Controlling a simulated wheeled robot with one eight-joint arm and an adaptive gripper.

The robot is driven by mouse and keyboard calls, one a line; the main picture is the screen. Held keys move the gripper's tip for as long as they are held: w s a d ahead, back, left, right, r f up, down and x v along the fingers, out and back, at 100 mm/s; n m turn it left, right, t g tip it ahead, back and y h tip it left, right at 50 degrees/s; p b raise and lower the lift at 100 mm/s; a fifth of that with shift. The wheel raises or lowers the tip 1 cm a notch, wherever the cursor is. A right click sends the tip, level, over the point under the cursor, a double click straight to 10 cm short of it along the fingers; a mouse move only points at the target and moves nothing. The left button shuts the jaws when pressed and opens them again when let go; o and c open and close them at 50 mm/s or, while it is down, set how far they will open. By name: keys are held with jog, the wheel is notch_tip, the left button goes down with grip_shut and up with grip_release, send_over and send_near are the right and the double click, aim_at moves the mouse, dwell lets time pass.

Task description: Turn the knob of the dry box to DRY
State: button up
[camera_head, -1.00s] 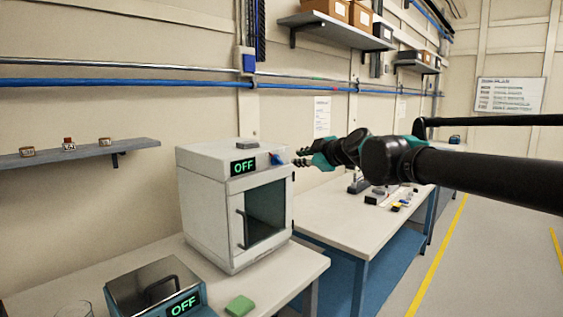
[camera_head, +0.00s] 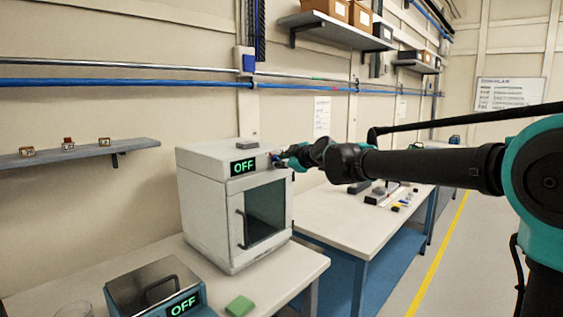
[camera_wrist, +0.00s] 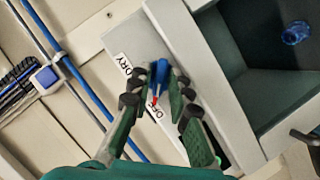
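The dry box (camera_head: 207,216) is a white cabinet on the bench, with its glass door shut. Its green display (camera_head: 243,167) reads OFF. The blue knob (camera_wrist: 160,71) is at the top right of the front; its red pointer mark is by the OFF label (camera_wrist: 157,111) in the wrist view. The DRY label (camera_wrist: 125,65) is up and left of it. My gripper (camera_wrist: 159,84) is at the knob, with one finger on each side of it. The fingers are parted; I cannot tell whether they touch the knob. In the head view my gripper (camera_head: 279,158) partly hides the knob.
A blue device (camera_head: 157,291) with its own OFF display and a green block (camera_head: 240,306) stand in front of the box. A grey item (camera_head: 248,143) lies on top of the box. A second bench (camera_head: 330,222) with small items is at right.

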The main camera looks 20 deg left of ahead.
grip_shut()
dwell(0.4)
jog(key=m+g+y, duration=0.1)
jog(key=m+g, duration=0.1)
jog(key=m, duration=0.2)
jog(key=m+g+y, duration=0.1)
jog(key=m+g, duration=0.2)
jog(key=m, duration=0.1)
jog(key=w+m+g+y, duration=0.1)
jog(key=m+g, duration=0.1)
jog(key=m, duration=0.2)
jog(key=shift+d+g, duration=0.25)
jog(key=shift+g, duration=0.05)
dwell(0.4)
dwell(0.4)
